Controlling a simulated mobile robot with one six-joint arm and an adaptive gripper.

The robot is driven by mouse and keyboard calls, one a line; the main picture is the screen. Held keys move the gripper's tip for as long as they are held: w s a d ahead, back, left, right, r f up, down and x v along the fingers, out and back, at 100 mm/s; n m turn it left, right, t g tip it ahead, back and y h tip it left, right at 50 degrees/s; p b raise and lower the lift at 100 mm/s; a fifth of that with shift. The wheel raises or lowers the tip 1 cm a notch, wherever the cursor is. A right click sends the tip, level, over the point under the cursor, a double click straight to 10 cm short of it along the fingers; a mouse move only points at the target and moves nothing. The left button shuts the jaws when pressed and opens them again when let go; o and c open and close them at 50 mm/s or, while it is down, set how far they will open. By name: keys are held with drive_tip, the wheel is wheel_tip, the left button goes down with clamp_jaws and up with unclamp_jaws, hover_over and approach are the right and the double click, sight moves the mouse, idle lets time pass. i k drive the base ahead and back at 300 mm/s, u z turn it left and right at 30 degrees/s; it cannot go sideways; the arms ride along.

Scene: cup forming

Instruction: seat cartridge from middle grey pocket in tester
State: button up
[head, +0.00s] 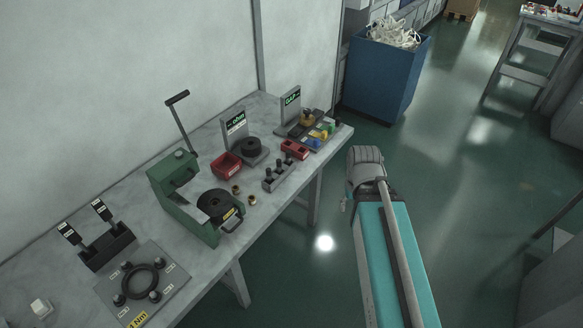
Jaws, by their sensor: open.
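A grey block (279,182) stands near the front edge of the bench and carries three dark upright pieces in a row. The middle dark piece (276,173) looks like the cartridge in the middle pocket; how deep it sits is too small to tell. Behind it stands a unit with an upright panel marked "ohm" (236,126) and a black round part (252,147) on its base. Another panel, marked "GAP" (292,101), stands to its right. I cannot tell for certain which is the tester. My arm is at right of the bench, over the floor; my gripper cannot be made out.
A green lever press (179,200), two red bins (227,165) (295,149) and small brown rings (251,200) share the bench (130,215). A plate with a black ring (139,281) is at front left. A blue bin (380,70) stands beyond the bench.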

sight(238, 141)
drive_tip(key=z, duration=0.35)
drive_tip(key=k, duration=0.85)
drive_tip(key=u, duration=0.7)
drive_tip(key=i, duration=1)
drive_tip(key=z, duration=0.05)
